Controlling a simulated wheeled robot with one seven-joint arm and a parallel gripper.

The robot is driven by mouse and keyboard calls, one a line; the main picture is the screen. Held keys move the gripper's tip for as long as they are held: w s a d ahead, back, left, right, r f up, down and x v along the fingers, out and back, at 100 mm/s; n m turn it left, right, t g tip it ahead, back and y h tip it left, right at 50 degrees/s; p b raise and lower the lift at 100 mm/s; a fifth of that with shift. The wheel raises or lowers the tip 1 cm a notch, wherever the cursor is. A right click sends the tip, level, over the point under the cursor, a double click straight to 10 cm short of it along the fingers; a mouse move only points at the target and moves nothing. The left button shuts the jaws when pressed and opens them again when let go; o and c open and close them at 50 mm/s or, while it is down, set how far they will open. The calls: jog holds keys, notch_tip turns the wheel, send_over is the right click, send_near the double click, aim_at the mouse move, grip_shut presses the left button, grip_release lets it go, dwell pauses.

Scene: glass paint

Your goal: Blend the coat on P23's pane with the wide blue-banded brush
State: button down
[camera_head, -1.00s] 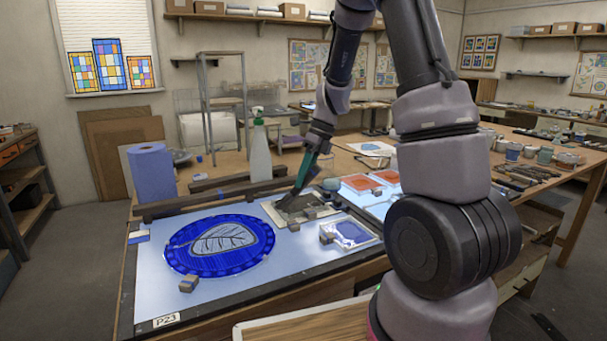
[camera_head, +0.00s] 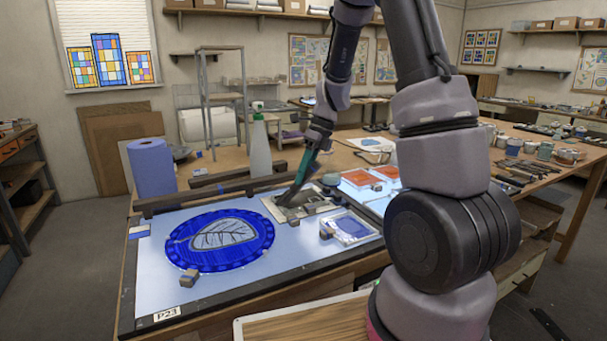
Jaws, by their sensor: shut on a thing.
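The round blue pane (camera_head: 190,258) with a pale grey, dark-veined leaf in it lies on the lit white panel (camera_head: 155,290) marked by the P23 label (camera_head: 167,314). My gripper (camera_head: 306,178) is up and right of the pane, beyond its edge. It is shut on a dark tool (camera_head: 291,194) that looks like a wide brush, slanting down to the left. Its lower end is at a small pale board with dark smears (camera_head: 321,206). I cannot tell whether it touches, and no blue band can be made out.
Small blocks (camera_head: 189,277) sit by the pane. A small blue glass square (camera_head: 350,228) lies right of it. A spray bottle (camera_head: 259,150) and blue paper roll (camera_head: 152,170) stand behind. Orange panes (camera_head: 360,179) and jars are farther right.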

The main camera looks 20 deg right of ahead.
jog(key=shift+f, duration=0.2)
dwell(0.5)
jog(key=shift+w+d, duration=0.2)
jog(key=shift+d, duration=0.8)
jog(key=shift+r, duration=2.5)
